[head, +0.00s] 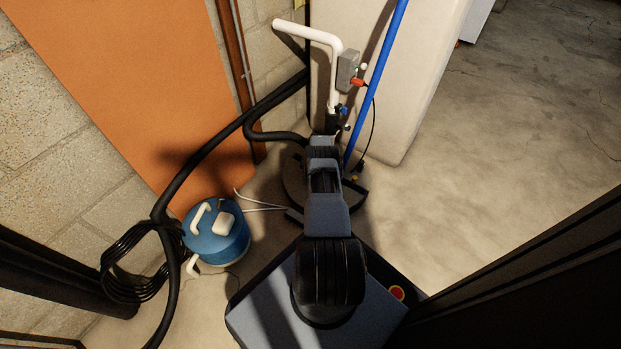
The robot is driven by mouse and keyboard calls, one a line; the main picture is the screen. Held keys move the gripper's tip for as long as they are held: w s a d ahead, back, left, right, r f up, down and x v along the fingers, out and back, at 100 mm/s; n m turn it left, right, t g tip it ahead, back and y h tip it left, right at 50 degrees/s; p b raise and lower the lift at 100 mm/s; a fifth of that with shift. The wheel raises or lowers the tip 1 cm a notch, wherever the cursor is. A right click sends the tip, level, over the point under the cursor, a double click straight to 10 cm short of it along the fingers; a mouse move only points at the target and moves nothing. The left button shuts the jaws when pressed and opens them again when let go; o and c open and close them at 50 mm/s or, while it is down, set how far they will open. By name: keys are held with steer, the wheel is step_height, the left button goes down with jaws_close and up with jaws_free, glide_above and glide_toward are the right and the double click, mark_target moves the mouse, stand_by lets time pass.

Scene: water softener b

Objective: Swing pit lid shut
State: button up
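A round, dark grey-brown plate (293,183) lies low at the foot of the pale cabinet, mostly hidden behind my arm. It looks like the pit lid or the pit's rim, but I cannot tell which, nor how far the lid is open. My arm reaches forward over it from my base. My gripper cannot be made out; the arm's own links hide the far end. Whether it touches the lid is not shown.
A white pipe (333,75), grey box (347,70) and blue pipe (378,80) rise behind the plate, beside a pale cabinet (425,75). A blue canister (215,240) and black hose (165,215) stand left. Open floor (520,110) lies right.

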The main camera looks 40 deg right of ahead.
steer(key=shift+d+f, duration=0.3)
steer(key=shift+f, duration=0.05)
steer(key=o, duration=0.9)
steer(key=shift+c, duration=0.2)
steer(key=shift+r, duration=0.1)
steer(key=p+v, duration=0.3)
steer(key=v, duration=1)
steer(key=shift+r, duration=0.3)
steer(key=shift+d, duration=0.1)
